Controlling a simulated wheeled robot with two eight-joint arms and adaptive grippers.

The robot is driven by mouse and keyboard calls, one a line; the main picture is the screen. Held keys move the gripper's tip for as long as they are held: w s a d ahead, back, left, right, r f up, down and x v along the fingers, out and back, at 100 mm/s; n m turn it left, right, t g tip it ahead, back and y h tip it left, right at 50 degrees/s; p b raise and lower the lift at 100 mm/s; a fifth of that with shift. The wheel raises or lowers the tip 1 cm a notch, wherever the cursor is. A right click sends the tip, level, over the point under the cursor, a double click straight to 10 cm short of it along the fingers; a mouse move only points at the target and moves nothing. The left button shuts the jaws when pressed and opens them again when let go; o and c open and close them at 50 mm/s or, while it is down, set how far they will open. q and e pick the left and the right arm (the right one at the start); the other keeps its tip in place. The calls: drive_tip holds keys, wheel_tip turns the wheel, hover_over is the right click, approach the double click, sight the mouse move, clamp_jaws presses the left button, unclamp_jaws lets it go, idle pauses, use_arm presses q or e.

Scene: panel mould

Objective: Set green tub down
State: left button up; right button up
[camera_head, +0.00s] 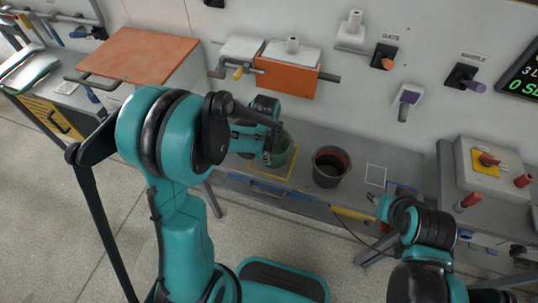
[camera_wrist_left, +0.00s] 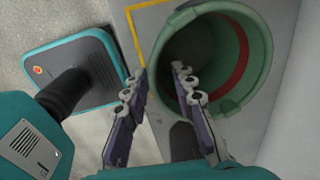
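The green tub (camera_head: 281,152) stands upright at the yellow outline (camera_head: 262,178) on the grey bench, partly hidden behind my left gripper (camera_head: 268,143). In the left wrist view the tub (camera_wrist_left: 258,50) shows its open mouth and a red band inside. My left gripper (camera_wrist_left: 160,75) has its fingers apart, one outside the tub's near wall and one over its mouth, with visible gaps to the wall. My right arm is at the lower right of the head view; its fingers are too small and hidden to read.
A dark grey bucket (camera_head: 331,167) with a reddish inside stands right of the tub. A white outline (camera_head: 375,175) on the bench is empty. A switch box (camera_head: 488,167) stands at the right.

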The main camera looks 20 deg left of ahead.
use_arm(q)
wheel_tip(320, 180, up, 9)
drive_tip(key=s+p, duration=0.1)
drive_tip(key=p, duration=0.2)
drive_tip(key=s+r+n+t, duration=0.3)
drive_tip(key=s+r+n, duration=0.2)
drive_tip(key=n, duration=0.4)
drive_tip(key=s+a+r+n+t, duration=0.1)
drive_tip(key=s+r+n+t, duration=0.2)
drive_tip(key=s+r+n, duration=0.2)
drive_tip(key=s+n, duration=0.3)
drive_tip(key=n, duration=0.1)
drive_tip(key=shift+s+a+r, duration=0.15)
drive_tip(key=shift+a+r, duration=0.15)
